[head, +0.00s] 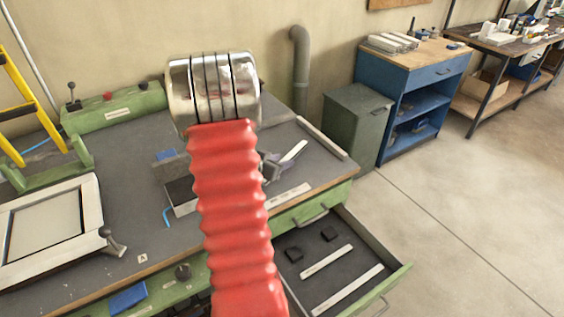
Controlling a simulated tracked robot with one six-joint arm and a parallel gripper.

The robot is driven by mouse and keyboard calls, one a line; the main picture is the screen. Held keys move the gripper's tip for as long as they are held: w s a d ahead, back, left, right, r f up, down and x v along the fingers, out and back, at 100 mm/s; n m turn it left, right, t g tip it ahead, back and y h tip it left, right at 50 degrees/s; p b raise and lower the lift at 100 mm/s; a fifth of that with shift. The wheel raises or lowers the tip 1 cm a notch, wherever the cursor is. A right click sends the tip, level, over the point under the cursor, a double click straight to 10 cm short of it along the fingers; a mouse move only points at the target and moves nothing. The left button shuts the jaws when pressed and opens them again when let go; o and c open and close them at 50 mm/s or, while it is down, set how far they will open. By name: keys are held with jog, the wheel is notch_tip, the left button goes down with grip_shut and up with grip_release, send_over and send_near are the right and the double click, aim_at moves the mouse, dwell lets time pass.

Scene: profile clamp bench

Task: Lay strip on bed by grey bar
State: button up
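My arm covers the middle of the bench, and my gripper (272,167) shows only in part to its right. A short white piece (294,151) slants up and right beside it; I cannot tell whether my fingers hold it. A white strip (288,195) lies near the bench's front edge, below my gripper. Two more pale strips, a shorter one (327,262) and a longer one (347,290), lie in the open drawer. A light grey bar (321,138) runs along the bench's right side. A dark block with a pale edge (181,196) is partly hidden by my arm; I cannot make out which surface is the bed.
A pale framed panel (47,222) with a clamp lever lies at the bench's left. A green housing (115,108) stands at the back. The open drawer (398,277) juts out at the front right. A green cabinet (355,126) stands right of the bench.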

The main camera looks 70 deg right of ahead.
jog(key=v, duration=1.1)
jog(key=shift+a, duration=0.1)
jog(key=shift+w+r, duration=0.1)
dwell(0.4)
